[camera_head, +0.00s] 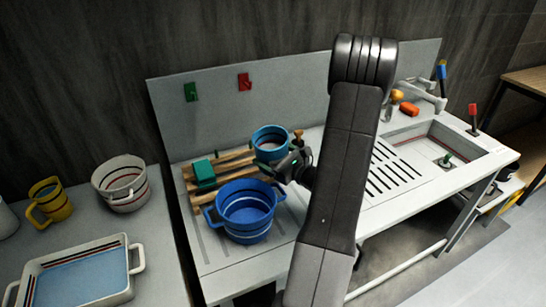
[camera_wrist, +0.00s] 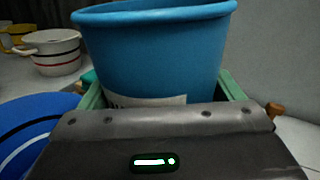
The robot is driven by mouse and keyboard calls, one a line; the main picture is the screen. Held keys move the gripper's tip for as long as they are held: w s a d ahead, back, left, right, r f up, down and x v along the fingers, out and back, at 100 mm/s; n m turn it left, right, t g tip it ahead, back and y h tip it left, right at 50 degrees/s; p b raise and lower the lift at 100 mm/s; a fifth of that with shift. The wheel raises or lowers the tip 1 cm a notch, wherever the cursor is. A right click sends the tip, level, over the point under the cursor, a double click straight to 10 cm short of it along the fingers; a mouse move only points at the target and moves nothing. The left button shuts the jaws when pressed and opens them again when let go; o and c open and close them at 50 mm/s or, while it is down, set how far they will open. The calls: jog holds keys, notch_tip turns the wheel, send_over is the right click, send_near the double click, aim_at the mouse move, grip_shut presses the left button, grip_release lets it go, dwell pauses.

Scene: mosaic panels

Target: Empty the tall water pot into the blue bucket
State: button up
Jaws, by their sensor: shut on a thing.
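The tall water pot (camera_head: 270,135) is light blue with a pale band and stands upright by the wooden slatted rack. I cannot tell whether it touches the rack. The wrist view shows the pot (camera_wrist: 155,55) large and close, between my green fingers. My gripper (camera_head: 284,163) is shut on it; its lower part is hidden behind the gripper. The blue bucket (camera_head: 246,208), with two side handles and striped bands, stands on the counter in front of the rack, nearer than the pot. Part of the bucket (camera_wrist: 30,125) shows at the left in the wrist view.
A teal block (camera_head: 204,173) lies by the rack (camera_head: 225,158). The sink (camera_head: 450,148) and slotted drainboard (camera_head: 385,170) are at right, partly behind my arm. A separate left table holds a white striped pot (camera_head: 122,183), yellow mug (camera_head: 50,203) and handled tray (camera_head: 128,293).

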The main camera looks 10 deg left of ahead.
jog(key=shift+s+a+f+n+b, duration=0.15)
jog(key=shift+s+n+b, duration=0.25)
jog(key=shift+n+b, duration=0.7)
jog(key=shift+s+a+r+n+y, duration=0.15)
jog(key=shift+s+r+n+y, duration=0.35)
jog(key=shift+n, duration=0.4)
jog(key=shift+s+a+n+b, duration=0.15)
jog(key=shift+n+b, duration=0.25)
jog(key=shift+b, duration=0.25)
jog(key=shift+s+n, duration=0.15)
jog(key=shift+n, duration=0.15)
